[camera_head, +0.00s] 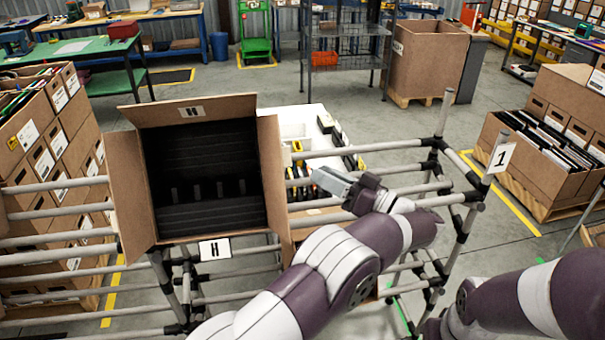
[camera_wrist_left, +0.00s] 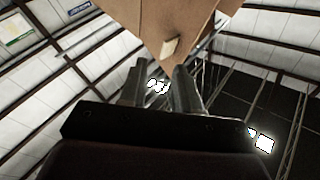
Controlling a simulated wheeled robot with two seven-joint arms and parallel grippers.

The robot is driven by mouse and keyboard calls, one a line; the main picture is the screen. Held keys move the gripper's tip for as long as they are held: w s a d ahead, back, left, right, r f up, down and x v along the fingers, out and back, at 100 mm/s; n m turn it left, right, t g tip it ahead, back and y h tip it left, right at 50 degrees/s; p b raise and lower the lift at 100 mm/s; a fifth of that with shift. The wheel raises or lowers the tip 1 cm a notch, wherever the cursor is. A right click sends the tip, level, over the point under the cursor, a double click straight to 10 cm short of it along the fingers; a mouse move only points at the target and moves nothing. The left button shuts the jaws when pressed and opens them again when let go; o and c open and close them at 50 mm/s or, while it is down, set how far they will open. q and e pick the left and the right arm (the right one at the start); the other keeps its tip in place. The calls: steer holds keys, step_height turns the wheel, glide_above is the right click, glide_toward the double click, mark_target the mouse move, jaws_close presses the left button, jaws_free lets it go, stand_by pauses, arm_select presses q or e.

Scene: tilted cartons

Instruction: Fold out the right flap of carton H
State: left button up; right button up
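Carton H (camera_head: 213,170) is a brown box with a dark inside, tilted with its opening facing me on the pipe rack. Its top flap (camera_head: 190,110) stands up with an H label, and its left flap (camera_head: 130,190) spreads outward. The right flap (camera_head: 272,180) stands out from the right edge, seen at a steep angle. My left gripper (camera_head: 320,180) is right of this flap, apart from it and pointing left. In the left wrist view its two fingers (camera_wrist_left: 158,85) are separated with nothing gripped; brown cardboard (camera_wrist_left: 155,20) lies beyond them. My right gripper is out of view.
Rack pipes (camera_head: 400,145) run beside and below my left arm. An H tag (camera_head: 215,249) hangs below the carton. A white bin (camera_head: 310,125) with yellow and black items stands behind the gripper. A carton of files (camera_head: 535,150) is at the right.

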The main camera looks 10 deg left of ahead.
arm_select(q)
steer(key=v, duration=0.3)
steer(key=b+v, duration=0.1)
steer(key=v, duration=0.1)
steer(key=shift+s+r, duration=0.25)
steer(key=shift+s, duration=0.05)
